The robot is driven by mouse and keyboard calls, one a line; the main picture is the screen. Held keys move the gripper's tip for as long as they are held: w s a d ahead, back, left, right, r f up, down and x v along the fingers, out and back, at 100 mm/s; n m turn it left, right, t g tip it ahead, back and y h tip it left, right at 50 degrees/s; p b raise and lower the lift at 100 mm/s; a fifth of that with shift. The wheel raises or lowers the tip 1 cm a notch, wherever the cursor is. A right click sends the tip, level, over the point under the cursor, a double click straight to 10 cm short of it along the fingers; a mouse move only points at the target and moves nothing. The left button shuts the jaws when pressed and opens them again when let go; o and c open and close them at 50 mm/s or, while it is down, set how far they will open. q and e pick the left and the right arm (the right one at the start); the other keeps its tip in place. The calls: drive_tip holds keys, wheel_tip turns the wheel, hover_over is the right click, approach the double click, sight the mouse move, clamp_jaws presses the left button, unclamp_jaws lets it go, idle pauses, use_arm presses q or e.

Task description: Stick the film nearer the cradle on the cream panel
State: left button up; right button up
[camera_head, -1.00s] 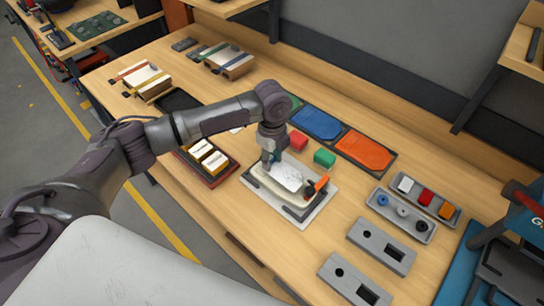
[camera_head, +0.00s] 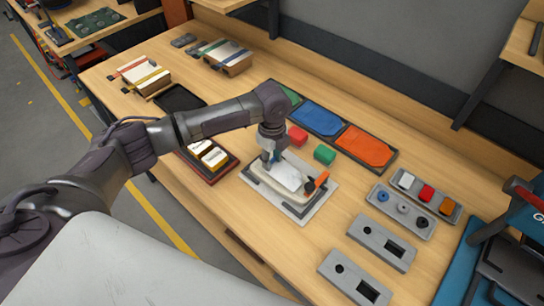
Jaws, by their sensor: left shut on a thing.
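The cream panel (camera_head: 291,201) lies in a cradle, a pale plate (camera_head: 323,205) with dark holders, near the middle of the bench. A thin whitish film (camera_head: 286,176) is over the panel. My left gripper (camera_head: 268,160) points down at the film's far left end and is shut on it, though its fingertips are small and partly dark. I cannot tell how much of the film touches the panel. An orange and black part (camera_head: 316,184) stands at the cradle's right side. My right gripper is not in view.
A red-edged tray (camera_head: 212,181) with cream blocks lies left of the cradle. Grey fixtures (camera_head: 381,241) stand right. Bare wood lies in front.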

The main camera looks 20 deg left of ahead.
use_arm(q)
drive_tip(key=shift+f, duration=0.1)
drive_tip(key=shift+f, duration=0.2)
idle(0.4)
drive_tip(key=shift+f+p, duration=0.2)
drive_tip(key=shift+p, duration=0.55)
idle(0.8)
drive_tip(key=o, duration=0.9)
drive_tip(key=shift+c, duration=0.2)
